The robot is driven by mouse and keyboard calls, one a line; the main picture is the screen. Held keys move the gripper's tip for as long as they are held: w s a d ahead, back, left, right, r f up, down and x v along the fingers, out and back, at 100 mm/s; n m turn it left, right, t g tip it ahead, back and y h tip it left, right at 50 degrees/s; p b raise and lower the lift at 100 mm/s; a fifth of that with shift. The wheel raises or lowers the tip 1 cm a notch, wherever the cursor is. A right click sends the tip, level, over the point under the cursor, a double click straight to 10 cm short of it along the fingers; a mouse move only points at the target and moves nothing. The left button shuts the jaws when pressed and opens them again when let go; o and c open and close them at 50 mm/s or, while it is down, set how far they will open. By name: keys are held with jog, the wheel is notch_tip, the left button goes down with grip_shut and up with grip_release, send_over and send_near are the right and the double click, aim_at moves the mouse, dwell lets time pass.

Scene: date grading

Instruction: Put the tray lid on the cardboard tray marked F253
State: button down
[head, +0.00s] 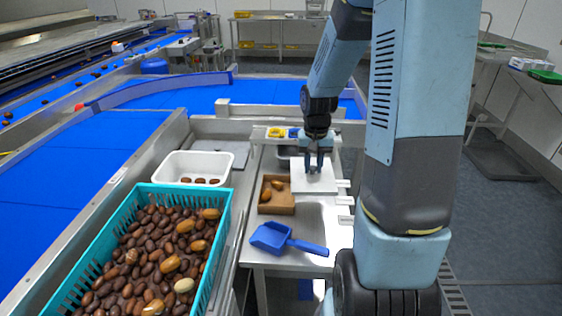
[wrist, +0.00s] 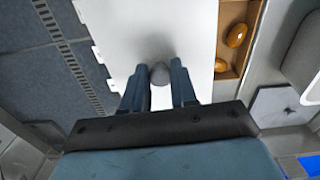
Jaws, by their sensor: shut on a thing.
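A white tray lid (head: 318,181) lies flat over the right side of the steel table, and it fills the upper middle of the wrist view (wrist: 150,30). My gripper (head: 315,168) is above the lid with its fingers shut around the grey knob (wrist: 160,73). Whether the lid is resting or lifted, I cannot tell; what is under it is hidden. An open brown cardboard tray (head: 281,209) holding a few dates is just left of the lid, and its edge shows in the wrist view (wrist: 228,74). No F253 marking is readable.
A blue scoop (head: 271,237) lies at the table's front. A teal crate (head: 226,215) full of dates and a white bin (head: 222,166) stand to the left. Several white tabs (head: 345,200) stick out along the table's right edge. Yellow and blue items sit behind.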

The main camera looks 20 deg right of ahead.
jog(key=w+a+f, duration=0.1)
jog(key=w+a, duration=0.5)
jog(key=a, duration=0.3)
jog(key=shift+m, duration=0.3)
jog(key=shift+w+a+f, duration=0.1)
jog(key=shift+f, duration=1.6)
jog(key=shift+w+a+f, duration=0.1)
jog(key=shift+f, duration=1.55)
jog(key=shift+f, duration=0.75)
jog(key=c, duration=0.8)
grip_release()
jog(key=o, duration=0.4)
jog(key=shift+w, duration=0.15)
jog(key=shift+r, duration=0.1)
jog(key=shift+r, duration=3.45)
